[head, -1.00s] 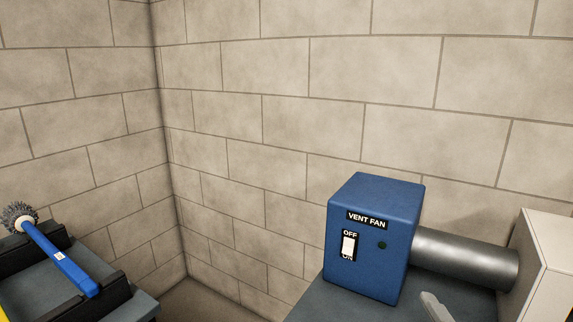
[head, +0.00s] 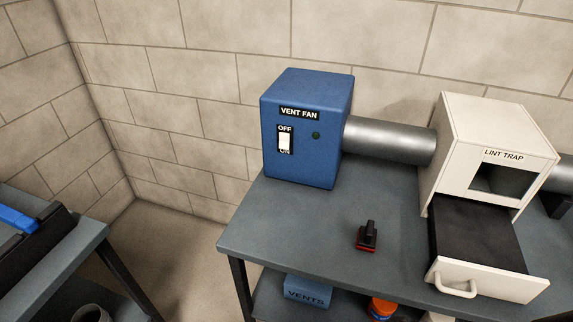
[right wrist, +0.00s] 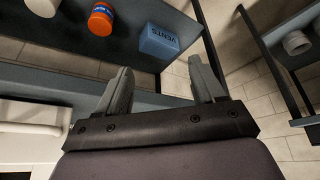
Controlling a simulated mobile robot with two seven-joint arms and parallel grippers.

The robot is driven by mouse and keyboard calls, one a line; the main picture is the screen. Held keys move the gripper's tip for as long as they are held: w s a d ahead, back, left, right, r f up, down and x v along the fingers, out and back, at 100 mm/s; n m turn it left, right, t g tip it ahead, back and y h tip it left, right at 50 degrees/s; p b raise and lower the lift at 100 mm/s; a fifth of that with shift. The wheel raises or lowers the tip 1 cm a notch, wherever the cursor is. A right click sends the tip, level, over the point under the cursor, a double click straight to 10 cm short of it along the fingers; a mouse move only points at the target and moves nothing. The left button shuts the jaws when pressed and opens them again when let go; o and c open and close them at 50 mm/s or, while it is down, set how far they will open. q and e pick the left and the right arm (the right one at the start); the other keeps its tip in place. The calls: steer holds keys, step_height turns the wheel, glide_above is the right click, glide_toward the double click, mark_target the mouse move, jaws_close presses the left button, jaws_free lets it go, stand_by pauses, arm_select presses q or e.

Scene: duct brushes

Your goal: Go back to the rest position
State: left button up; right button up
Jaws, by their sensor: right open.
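My right gripper (right wrist: 165,88) shows in the right wrist view. Its two grey fingers are apart with nothing between them, in front of the table and its lower shelf. My right gripper is not visible in the head view now. My left gripper is in neither current view. The blue vent fan box (head: 305,130) stands on the grey table (head: 330,225) in the head view. Its white switch (head: 285,143) sits below the OFF label, and the small round lamp beside it looks dark. The lint trap (head: 490,150) is at the right with its drawer (head: 490,278) pulled out.
A metal duct (head: 390,141) joins the fan and the lint trap. A small black and red object (head: 367,236) lies on the table. A blue VENTS box (head: 307,291) and an orange container (head: 381,308) are on the lower shelf. A blue handle (head: 18,219) lies on the left table.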

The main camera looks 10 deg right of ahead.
steer(key=w+a+f+t+y+p, duration=0.1)
steer(key=w+a+f+t+p, duration=0.1)
steer(key=w+f+t, duration=0.2)
steer(key=shift+f+t+y, duration=0.25)
steer(key=shift+t+y, duration=0.05)
steer(key=shift+t, duration=0.4)
steer(key=shift+a, duration=0.1)
